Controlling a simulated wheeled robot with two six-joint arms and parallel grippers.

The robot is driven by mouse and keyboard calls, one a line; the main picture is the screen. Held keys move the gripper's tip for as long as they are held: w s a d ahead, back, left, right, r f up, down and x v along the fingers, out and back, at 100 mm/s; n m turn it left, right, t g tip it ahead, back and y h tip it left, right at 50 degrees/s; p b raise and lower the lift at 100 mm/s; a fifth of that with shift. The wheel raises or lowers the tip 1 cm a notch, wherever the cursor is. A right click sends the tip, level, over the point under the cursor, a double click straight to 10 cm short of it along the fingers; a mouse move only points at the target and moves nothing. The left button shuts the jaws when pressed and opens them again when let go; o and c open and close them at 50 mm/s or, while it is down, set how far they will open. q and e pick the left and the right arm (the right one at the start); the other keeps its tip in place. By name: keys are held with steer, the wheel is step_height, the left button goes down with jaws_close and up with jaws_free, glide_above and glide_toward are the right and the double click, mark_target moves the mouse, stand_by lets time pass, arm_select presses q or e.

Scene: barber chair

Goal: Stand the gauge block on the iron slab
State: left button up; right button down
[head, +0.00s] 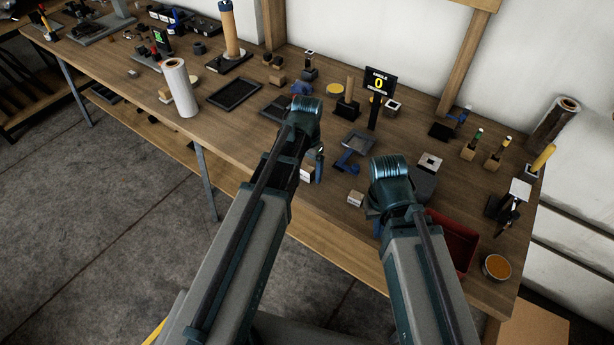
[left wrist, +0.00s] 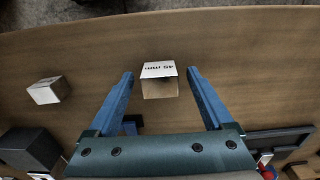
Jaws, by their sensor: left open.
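The gauge block is a small block marked "45 mm" (left wrist: 158,82) with a white top, standing on the table near its front edge. In the left wrist view it is between the tips of the two blue fingers of my open left gripper (left wrist: 158,75), with gaps on both sides. In the head view the block (head: 305,174) is partly hidden by my left gripper (head: 316,168). A dark grey block (head: 424,183), possibly the iron slab, lies beyond my right arm. My right gripper (head: 378,228) is mostly hidden under its own wrist.
A small pale block (head: 355,198) stands between my arms. A blue clamp-like piece (head: 349,162) and a grey tray (head: 357,140) lie behind it. A red bin (head: 452,240) is at the right. An angle sign (head: 377,85) stands farther back.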

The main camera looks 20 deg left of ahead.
arm_select(q)
steer(key=shift+c, duration=0.2)
jaws_close()
steer(key=shift+r, duration=0.15)
